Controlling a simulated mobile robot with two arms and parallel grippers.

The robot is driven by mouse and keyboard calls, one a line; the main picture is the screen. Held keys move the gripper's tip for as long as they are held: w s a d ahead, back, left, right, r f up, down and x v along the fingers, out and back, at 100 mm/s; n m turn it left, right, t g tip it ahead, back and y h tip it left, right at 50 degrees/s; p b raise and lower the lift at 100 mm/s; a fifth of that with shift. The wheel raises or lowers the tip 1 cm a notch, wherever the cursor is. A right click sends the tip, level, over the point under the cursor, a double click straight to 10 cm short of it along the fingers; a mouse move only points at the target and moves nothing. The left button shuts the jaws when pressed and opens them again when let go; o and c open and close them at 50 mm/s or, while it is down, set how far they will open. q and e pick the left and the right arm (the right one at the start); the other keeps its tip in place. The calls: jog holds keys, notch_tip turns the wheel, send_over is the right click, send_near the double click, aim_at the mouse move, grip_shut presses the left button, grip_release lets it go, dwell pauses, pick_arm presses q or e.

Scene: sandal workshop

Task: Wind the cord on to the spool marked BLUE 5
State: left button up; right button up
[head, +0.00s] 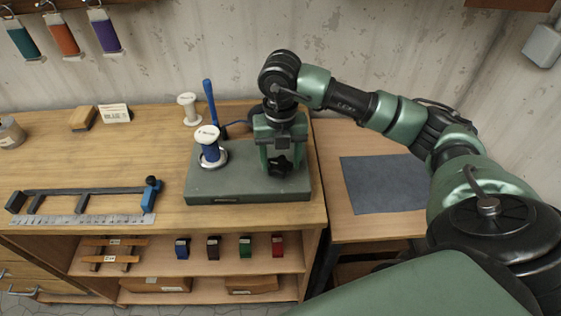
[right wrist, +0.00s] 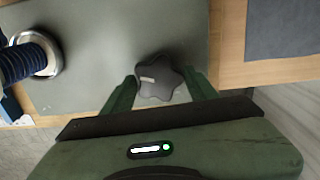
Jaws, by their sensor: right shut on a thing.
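A spool (head: 209,146) with a white marked top and dark blue cord stands upright on a metal disc on the grey-green base plate (head: 248,184). Its print is too small to read. The wound cord also shows at the left of the right wrist view (right wrist: 28,60). A black star-shaped knob (right wrist: 158,78) sits at the right part of the plate. My right gripper (head: 280,160) points down over it, shut on the knob with one finger on each side. My left gripper is out of view.
A pale bare spool (head: 188,108) and a blue upright handle (head: 209,100) stand behind the plate. A card (head: 115,113), seemingly reading BLUE, is at the back left. A clamp bar (head: 85,190) and ruler (head: 80,220) lie at left. A grey mat (head: 382,184) lies right.

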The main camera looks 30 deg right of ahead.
aim_at(280, 164)
jog(key=m, duration=0.4)
jog(key=shift+m+b, duration=0.3)
jog(key=shift+b, duration=0.1)
jog(key=m, duration=0.4)
jog(key=shift+r+m, duration=0.1)
jog(key=shift+m, duration=0.2)
jog(key=m, duration=0.4)
jog(key=shift+a+m, duration=0.1)
jog(key=shift+m, duration=2.3)
jog(key=shift+w, duration=0.1)
jog(key=o, duration=1.4)
jog(key=shift+c, duration=0.2)
jog(key=shift+r, duration=3.85)
